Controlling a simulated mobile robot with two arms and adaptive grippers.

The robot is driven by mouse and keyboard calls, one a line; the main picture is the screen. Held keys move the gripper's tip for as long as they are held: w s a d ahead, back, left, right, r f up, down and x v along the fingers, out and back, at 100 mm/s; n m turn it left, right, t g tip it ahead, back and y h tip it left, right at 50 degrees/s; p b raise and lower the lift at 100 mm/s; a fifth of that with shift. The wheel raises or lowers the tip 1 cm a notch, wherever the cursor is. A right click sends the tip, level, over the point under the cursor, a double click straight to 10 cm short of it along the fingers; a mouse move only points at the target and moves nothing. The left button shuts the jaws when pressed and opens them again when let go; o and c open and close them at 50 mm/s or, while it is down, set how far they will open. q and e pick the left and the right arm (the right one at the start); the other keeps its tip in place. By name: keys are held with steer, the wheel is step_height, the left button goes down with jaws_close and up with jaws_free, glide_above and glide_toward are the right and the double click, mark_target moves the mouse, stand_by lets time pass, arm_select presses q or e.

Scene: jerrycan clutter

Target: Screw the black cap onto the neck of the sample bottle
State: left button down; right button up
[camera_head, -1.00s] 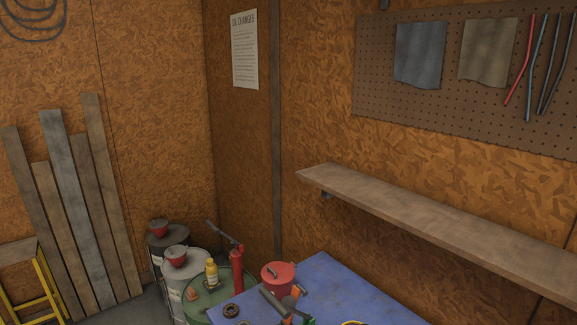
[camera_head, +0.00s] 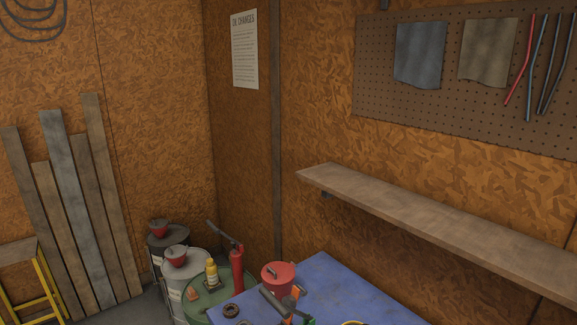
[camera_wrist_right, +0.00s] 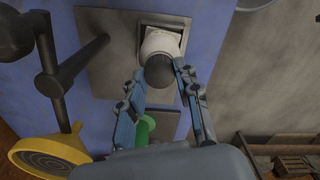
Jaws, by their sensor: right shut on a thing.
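In the right wrist view, my right gripper (camera_wrist_right: 160,76) has its two blue-grey fingers on either side of the dark round cap (camera_wrist_right: 159,72) and is shut on it. The white sample bottle (camera_wrist_right: 161,42) is directly beyond the cap, in a square holder (camera_wrist_right: 178,25) on a grey plate. The cap overlaps the bottle's near end and covers its neck, so I cannot tell whether the threads are engaged. My left gripper is in neither current view.
A black pipe-like fixture (camera_wrist_right: 46,60) and a yellow funnel (camera_wrist_right: 48,153) are left of my right gripper. A green object (camera_wrist_right: 146,128) shows between its fingers. In the head view, a red container (camera_head: 278,275) stands on the blue tabletop (camera_head: 340,285); a shelf (camera_head: 430,210) is above.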

steer(key=o, duration=0.8)
steer(key=shift+c, duration=0.2)
steer(key=shift+r, duration=0.1)
steer(key=shift+r, duration=1.4)
steer(key=o, duration=0.6)
steer(key=shift+c, duration=0.2)
steer(key=shift+r, duration=0.15)
steer(key=shift+r, duration=1.35)
